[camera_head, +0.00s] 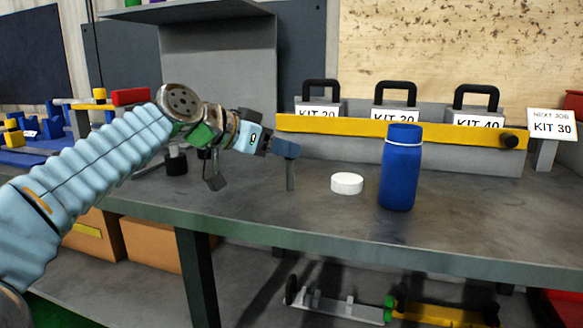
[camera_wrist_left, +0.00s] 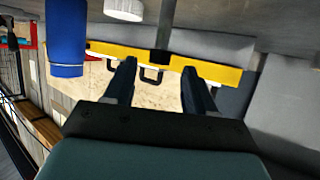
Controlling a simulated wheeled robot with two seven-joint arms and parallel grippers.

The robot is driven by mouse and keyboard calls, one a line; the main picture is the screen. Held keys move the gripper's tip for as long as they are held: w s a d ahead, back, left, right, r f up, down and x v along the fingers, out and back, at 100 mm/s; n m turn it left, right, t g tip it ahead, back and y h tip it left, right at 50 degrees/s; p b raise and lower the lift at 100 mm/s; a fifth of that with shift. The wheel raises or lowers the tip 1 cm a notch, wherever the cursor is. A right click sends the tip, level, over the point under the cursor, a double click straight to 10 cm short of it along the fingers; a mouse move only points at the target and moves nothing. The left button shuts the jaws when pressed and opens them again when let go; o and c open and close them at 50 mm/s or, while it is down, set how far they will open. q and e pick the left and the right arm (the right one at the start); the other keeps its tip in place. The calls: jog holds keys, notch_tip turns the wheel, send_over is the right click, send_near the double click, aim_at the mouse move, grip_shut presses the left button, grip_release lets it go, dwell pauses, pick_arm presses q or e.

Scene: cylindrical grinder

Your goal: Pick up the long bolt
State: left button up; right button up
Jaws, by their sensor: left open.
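The long bolt (camera_head: 290,177) stands upright on the grey bench, its thin grey shank showing below my left gripper (camera_head: 284,149). In the head view the fingers cover its upper end. In the left wrist view, which is upside down, the bolt's shank (camera_wrist_left: 167,18) comes down from the top to a dark, wider end at the level of the gap between the open fingertips (camera_wrist_left: 160,66). The fingers are apart with clear space on both sides of it. I cannot tell whether the bolt end is between them or just beyond. My right gripper is out of view.
A white round cap (camera_head: 347,183) and a blue bottle (camera_head: 401,170) stand right of the bolt. A yellow-fronted rack (camera_head: 400,131) with black-handled kit blocks stands behind. A black cylinder (camera_head: 176,163) is behind my left arm. The bench front (camera_head: 300,235) is clear.

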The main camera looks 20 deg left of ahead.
aim_at(290, 171)
pick_arm(q)
jog(key=x, duration=0.5)
jog(key=shift+d+f, duration=0.15)
jog(key=shift+f, duration=0.3)
grip_shut()
jog(key=shift+r, duration=0.15)
